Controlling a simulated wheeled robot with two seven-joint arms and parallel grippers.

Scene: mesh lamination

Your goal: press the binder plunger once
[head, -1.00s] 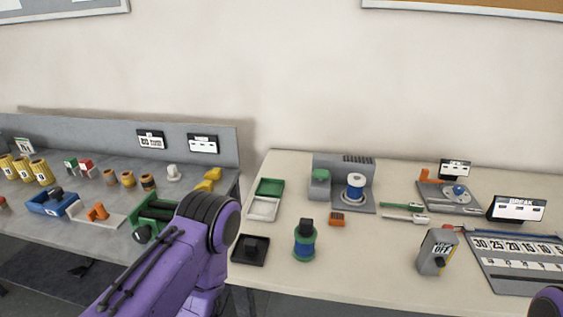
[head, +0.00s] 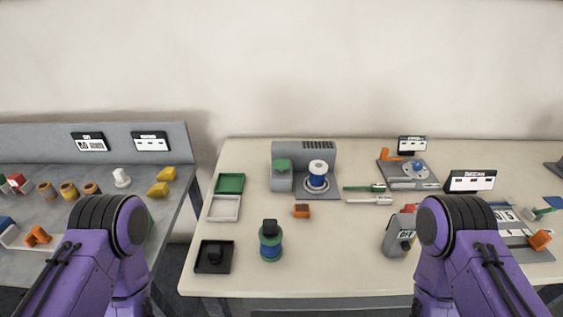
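A small blue-and-green bottle with a black top (head: 270,241) stands upright near the front of the cream table. It looks like the binder dispenser with its plunger, but no label on it can be read. Nothing touches it. My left arm, purple with a dark round joint, is left of it, over the gap and the grey table. My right arm is to its right, in front of a grey switch box (head: 397,236). Neither gripper shows in the picture.
A black tray (head: 229,256) is left of the bottle, with green (head: 230,176) and white (head: 224,208) trays behind it. The table between bottle and switch box is clear.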

